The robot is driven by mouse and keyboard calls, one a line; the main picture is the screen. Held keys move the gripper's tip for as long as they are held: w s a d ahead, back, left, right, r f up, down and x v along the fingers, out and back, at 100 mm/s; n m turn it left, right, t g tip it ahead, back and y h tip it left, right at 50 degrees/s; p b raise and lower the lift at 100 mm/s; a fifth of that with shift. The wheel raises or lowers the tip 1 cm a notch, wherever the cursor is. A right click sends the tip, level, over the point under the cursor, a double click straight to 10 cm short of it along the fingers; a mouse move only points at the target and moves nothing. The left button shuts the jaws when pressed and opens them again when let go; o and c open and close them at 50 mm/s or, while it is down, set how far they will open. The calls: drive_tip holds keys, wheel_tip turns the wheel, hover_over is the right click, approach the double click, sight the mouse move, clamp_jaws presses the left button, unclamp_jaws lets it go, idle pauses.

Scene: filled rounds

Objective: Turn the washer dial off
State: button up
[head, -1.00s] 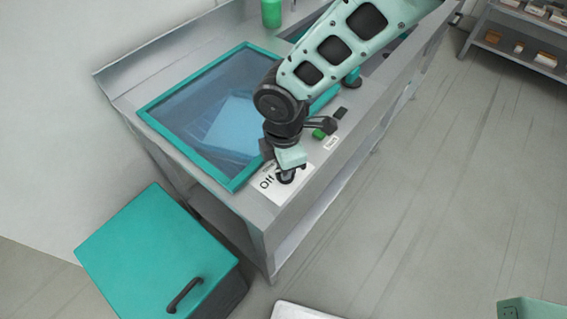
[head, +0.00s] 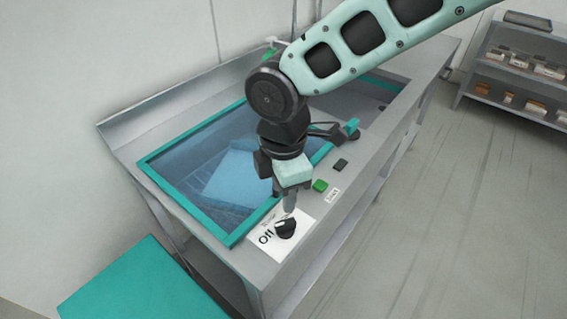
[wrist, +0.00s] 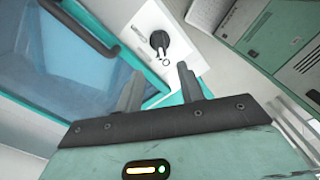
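The black washer dial (head: 285,229) sits on a white label plate (head: 263,241) marked "Off" at the counter's near corner. A pale mark on the dial's top faces roughly toward the "Off" lettering; the exact angle is too small to tell. In the wrist view the dial (wrist: 158,41) shows just beyond my fingertips, on its white plate. My gripper (wrist: 159,72) is open, its two fingers apart with nothing between them. In the head view my gripper (head: 285,202) hangs just above the dial, apart from it.
The washer's glass lid (head: 215,178) with a teal frame lies left of the dial. A green button (head: 320,186) and a dark button (head: 341,164) sit on the counter behind it. A teal box (head: 140,290) stands at lower left. The floor at right is clear.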

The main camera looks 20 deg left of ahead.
wheel_tip(320, 180, up, 8)
drive_tip(key=shift+f+b, duration=0.25)
drive_tip(key=shift+b, duration=0.15)
drive_tip(key=s+d+m, duration=0.5)
drive_tip(key=d+m, duration=0.4)
drive_tip(key=d, duration=0.3)
drive_tip(key=s+d+m, duration=0.6)
drive_tip(key=d+m, duration=0.2)
drive_tip(key=d, duration=0.4)
drive_tip(key=shift+d+f+m+y, duration=0.25)
drive_tip(key=shift+d+m+y, duration=0.05)
drive_tip(key=shift+d+m, duration=0.1)
